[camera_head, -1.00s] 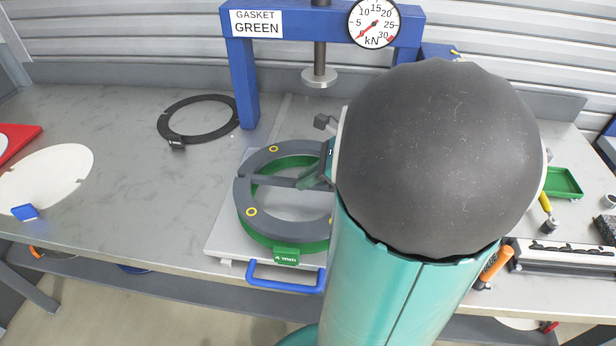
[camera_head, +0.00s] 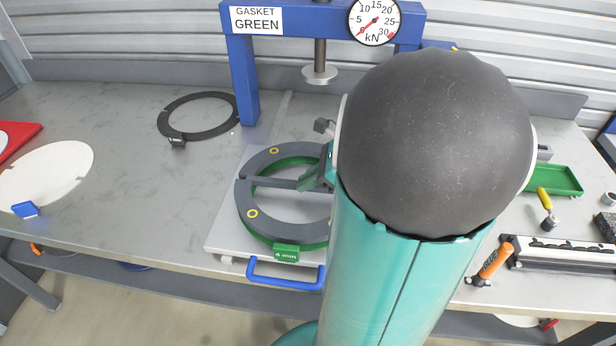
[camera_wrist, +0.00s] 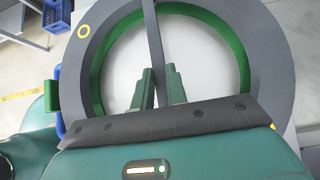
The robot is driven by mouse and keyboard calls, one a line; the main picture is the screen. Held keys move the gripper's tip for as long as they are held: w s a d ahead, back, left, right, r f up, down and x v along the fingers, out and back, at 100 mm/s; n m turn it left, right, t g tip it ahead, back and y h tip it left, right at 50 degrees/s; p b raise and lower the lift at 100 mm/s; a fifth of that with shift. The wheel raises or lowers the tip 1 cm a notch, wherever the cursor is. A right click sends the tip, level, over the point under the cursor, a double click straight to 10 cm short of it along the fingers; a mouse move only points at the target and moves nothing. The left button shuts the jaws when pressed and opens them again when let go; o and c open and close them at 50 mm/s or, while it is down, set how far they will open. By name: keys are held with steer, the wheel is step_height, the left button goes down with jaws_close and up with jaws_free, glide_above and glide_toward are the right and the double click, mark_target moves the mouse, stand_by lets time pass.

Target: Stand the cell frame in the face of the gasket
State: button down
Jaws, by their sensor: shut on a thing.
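The cell frame (camera_head: 243,193) is a flat dark grey ring with a crossbar and yellow circle marks. It lies level over the green gasket (camera_head: 286,253), whose tab sticks out at the front and whose inner wall shows inside the ring. My gripper (camera_head: 316,178) is shut on the crossbar at its right part. In the wrist view my two green fingers (camera_wrist: 160,88) stand either side of the crossbar, with the frame (camera_wrist: 272,65) around them and green (camera_wrist: 97,80) inside it. I cannot tell whether frame and gasket touch all round. My arm hides the right side.
A blue press (camera_head: 246,85) with a "GASKET GREEN" sign and a raised ram (camera_head: 319,74) stands behind. A black ring (camera_head: 163,120) lies left of it, and a white disc (camera_head: 60,165) farther left. A green tray (camera_head: 565,180) and tools are at right.

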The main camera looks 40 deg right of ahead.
steer(key=shift+f, duration=0.9)
steer(key=c, duration=1.3)
jaws_free()
steer(key=v, duration=1.3)
steer(key=shift+s+d+r, duration=0.1)
steer(key=shift+s+r, duration=0.2)
